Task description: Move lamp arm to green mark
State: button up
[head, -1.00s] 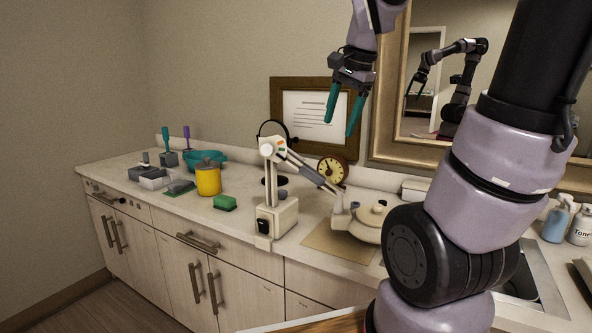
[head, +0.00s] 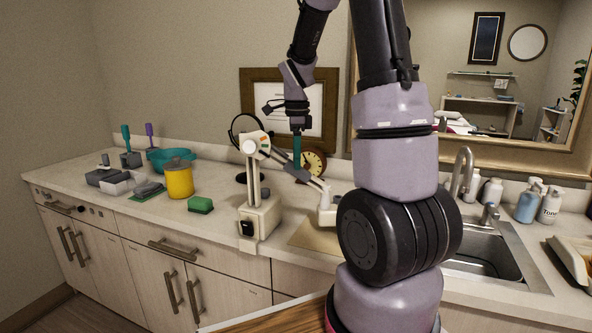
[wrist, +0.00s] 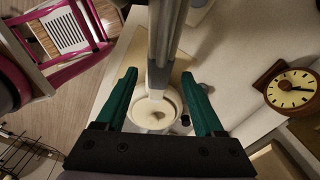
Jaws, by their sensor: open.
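The lamp (head: 262,215) stands on the counter, a cream base and post with a jointed arm (head: 297,171) that slopes down to the right to a small cream head (head: 326,214). Coloured marks, green and orange among them, show at its top joint (head: 265,144); they are too small to read exactly. My gripper (head: 297,160) points down behind the lamp arm. Contact cannot be told.
A yellow clock (head: 312,163) stands close behind my gripper. A green sponge (head: 200,205), a yellow canister (head: 179,180) and a teal bowl (head: 168,158) are to the left. A sink (head: 485,252) is at right.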

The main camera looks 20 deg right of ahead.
jog(key=shift+f, duration=1.95)
grip_shut()
